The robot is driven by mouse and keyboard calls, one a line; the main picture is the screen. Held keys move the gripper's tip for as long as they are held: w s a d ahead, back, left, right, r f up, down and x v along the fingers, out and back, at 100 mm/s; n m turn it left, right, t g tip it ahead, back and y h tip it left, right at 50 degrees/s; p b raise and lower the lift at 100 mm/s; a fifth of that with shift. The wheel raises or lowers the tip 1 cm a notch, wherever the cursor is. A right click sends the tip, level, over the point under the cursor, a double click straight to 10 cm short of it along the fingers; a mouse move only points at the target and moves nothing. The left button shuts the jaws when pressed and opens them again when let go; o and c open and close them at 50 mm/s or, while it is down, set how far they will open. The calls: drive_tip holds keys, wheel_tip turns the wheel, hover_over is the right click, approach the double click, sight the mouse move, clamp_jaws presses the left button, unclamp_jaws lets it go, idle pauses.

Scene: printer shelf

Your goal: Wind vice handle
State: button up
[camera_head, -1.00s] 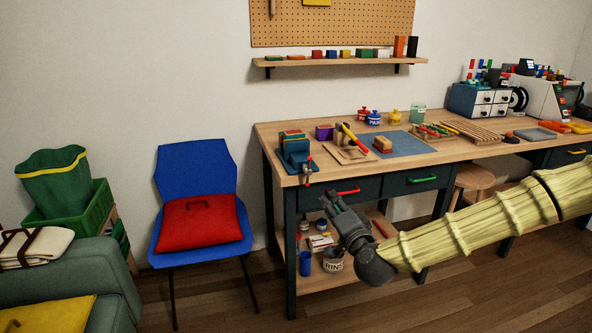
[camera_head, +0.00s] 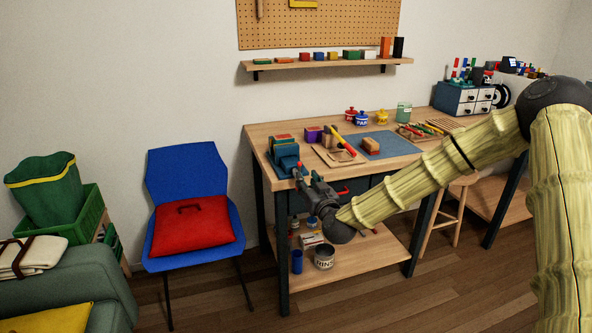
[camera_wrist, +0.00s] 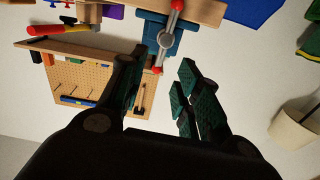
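The blue vice (camera_head: 286,157) sits at the left front corner of the workbench. In the wrist view, the vice (camera_wrist: 183,45) shows its handle (camera_wrist: 166,40), a grey bar with red ends, running slightly slanted across its front. In the head view the handle is mostly hidden by my gripper (camera_head: 304,176). My gripper is just in front of the vice, by the bench edge. The wrist view shows its two dark fingers apart with nothing between them (camera_wrist: 160,78). The handle's nearer red end appears just beyond the gap between the fingertips, apparently not touched.
A blue chair (camera_head: 186,172) with a red cushion (camera_head: 193,222) stands left of the bench. The lower shelf (camera_head: 362,262) holds cans.

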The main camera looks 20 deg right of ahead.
sight(300, 170)
drive_tip(key=w, duration=0.8)
drive_tip(key=shift+a, duration=0.15)
clamp_jaws()
